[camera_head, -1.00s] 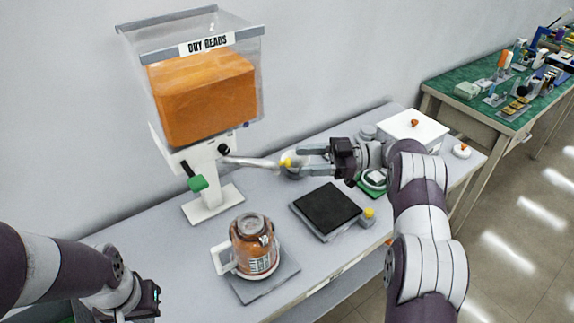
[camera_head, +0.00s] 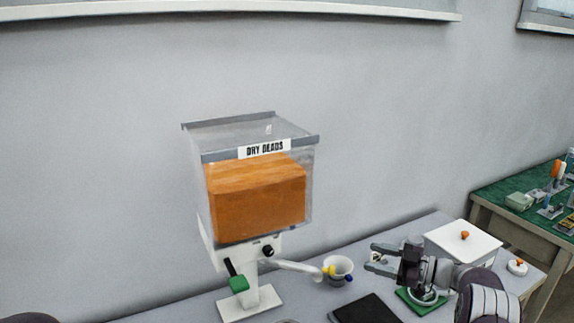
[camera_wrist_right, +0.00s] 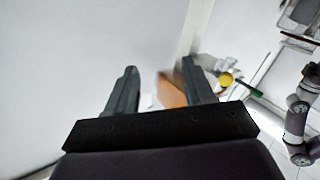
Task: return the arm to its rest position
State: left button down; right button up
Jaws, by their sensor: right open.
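My right gripper (camera_head: 374,258) is open and empty in the head view, above the back right part of the bench. It is to the right of the dispenser's spout and a white cup (camera_head: 338,266), apart from both. In the right wrist view its two fingers (camera_wrist_right: 157,92) are spread with nothing held between them. My left gripper is not in view; only a dark piece of my left arm shows at the bottom left of the head view.
A bead dispenser (camera_head: 256,205) labelled "DRY BEADS" stands at the left, with a green-handled lever (camera_head: 238,284). A black pad (camera_head: 366,310) lies in front of the cup. A white box (camera_head: 462,243) with an orange knob stands behind my right arm. A green-topped table (camera_head: 530,205) is at far right.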

jog(key=w+d+f+m+t+h, duration=0.45)
jog(key=d+m+h, duration=0.35)
jog(key=m+h, duration=0.3)
jog(key=s+a+f+m+g+h+p, duration=0.1)
jog(key=s+a+f+m+g+h, duration=0.2)
jog(key=s, duration=0.5)
jog(key=s+f+m+g+h+p, duration=0.1)
jog(key=s+g+h, duration=0.25)
jog(key=s, duration=0.35)
jog(key=s+a+r+g+y+p, duration=0.1)
jog(key=s+a+r+g, duration=0.1)
jog(key=s+a, duration=0.5)
jog(key=s+a+r+g+y, duration=0.1)
jog(key=s+a+r+g, duration=0.2)
jog(key=s, duration=1.3)
jog(key=a+r, duration=0.2)
jog(key=a, duration=0.3)
jog(key=shift+g+p, duration=0.3)
jog(key=shift+p, duration=0.1)
jog(key=shift+s+a+r+y, duration=0.1)
jog(key=shift+s+y, duration=0.05)
jog(key=shift+y, duration=0.1)
